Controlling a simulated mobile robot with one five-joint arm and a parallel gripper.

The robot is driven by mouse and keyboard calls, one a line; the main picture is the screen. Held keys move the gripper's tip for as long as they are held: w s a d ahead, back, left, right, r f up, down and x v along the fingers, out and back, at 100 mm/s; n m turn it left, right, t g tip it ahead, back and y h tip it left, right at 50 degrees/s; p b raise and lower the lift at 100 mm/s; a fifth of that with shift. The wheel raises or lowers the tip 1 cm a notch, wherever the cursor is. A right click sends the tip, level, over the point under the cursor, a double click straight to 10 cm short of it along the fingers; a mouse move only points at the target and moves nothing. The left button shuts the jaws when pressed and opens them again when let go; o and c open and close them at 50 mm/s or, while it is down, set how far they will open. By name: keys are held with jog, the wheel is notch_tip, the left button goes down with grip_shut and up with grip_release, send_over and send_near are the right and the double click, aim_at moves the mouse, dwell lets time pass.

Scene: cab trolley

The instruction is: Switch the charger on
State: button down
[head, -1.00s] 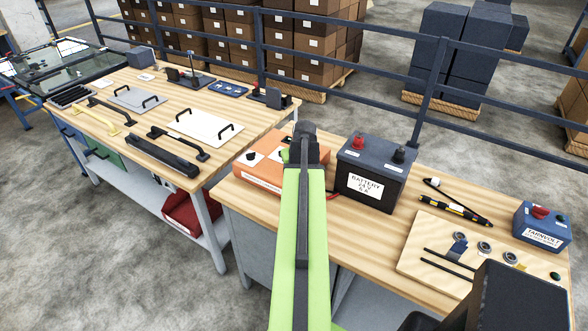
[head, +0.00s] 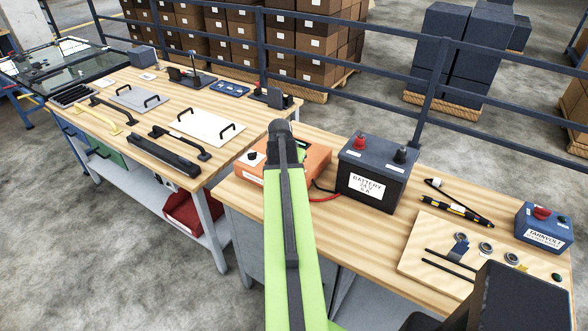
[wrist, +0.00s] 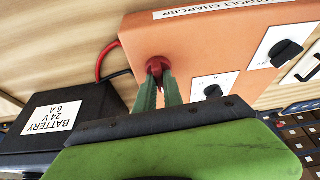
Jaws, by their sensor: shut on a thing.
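The orange charger (head: 318,160) stands on the near bench, partly hidden behind my arm in the head view. In the wrist view the charger (wrist: 200,45) shows a red round part (wrist: 158,64), two black knobs on white plates (wrist: 286,52) (wrist: 212,91), and part of another white plate (wrist: 303,68) at the right edge. My gripper (wrist: 160,80) has its two green fingers closed on the red round part, one finger on each side. The fingertips are hidden in the head view. I cannot read the switch position.
The dark battery (head: 372,172) stands right of the charger, with red and black cables between them. A wooden board (head: 440,250) with small parts and a blue box (head: 543,226) are farther right. A second bench (head: 130,80) with handles and plates is at left.

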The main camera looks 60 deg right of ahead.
jog(key=shift+m+g, duration=0.3)
jog(key=shift+m, duration=0.2)
jog(key=c, duration=1.5)
grip_release()
jog(key=shift+o, duration=0.2)
jog(key=p+v, duration=1.6)
jog(key=v, duration=0.1)
jog(key=shift+r, duration=0.25)
jog(key=shift+s, duration=0.1)
